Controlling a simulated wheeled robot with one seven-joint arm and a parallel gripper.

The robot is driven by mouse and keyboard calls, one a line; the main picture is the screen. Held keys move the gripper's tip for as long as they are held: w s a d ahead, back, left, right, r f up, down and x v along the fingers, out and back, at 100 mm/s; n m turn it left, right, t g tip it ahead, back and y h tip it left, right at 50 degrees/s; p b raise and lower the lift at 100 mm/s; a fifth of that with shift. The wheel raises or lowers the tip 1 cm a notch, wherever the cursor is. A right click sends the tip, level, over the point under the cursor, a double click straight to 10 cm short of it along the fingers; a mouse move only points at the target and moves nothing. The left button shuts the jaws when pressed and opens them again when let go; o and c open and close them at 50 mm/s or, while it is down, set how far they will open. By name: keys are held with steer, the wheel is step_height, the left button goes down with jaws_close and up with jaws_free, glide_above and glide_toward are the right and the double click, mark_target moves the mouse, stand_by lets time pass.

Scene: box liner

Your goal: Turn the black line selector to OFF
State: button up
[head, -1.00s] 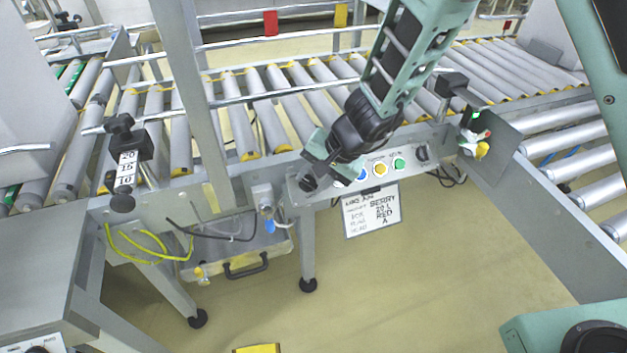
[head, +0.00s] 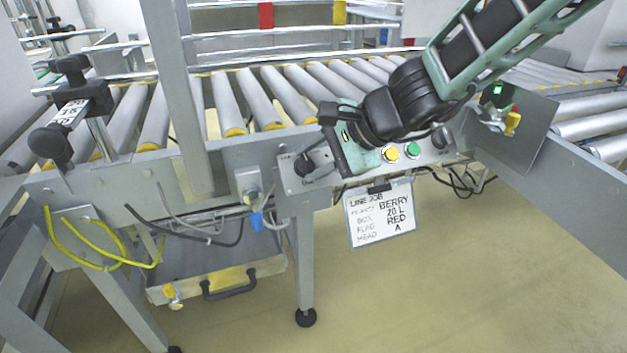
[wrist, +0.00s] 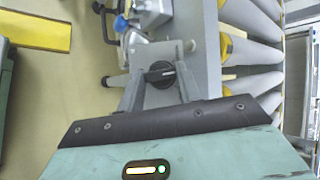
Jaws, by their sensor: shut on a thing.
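The black line selector (head: 304,164) is a round knob on the left end of the grey control panel (head: 290,187). In the wrist view the selector (wrist: 160,74) sits between the two grey fingers of my gripper (wrist: 160,83), which is shut on it. In the head view my gripper (head: 318,160) reaches the selector from the right, and its green body covers part of the panel. The labels around the knob are too small to read, so its setting cannot be told.
A yellow button (head: 391,154) and a green button (head: 412,149) are on the panel right of my gripper. A job card (head: 380,216) hangs below. Roller conveyors (head: 265,95) run behind. A black clamp knob (head: 50,143) stands at the left. Floor in front is clear.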

steer(key=shift+m+t+b, duration=0.3)
steer(key=shift+m+b, duration=0.3)
steer(key=shift+b, duration=0.3)
steer(key=o, duration=1)
steer(key=shift+d, duration=0.1)
steer(key=shift+r, duration=0.1)
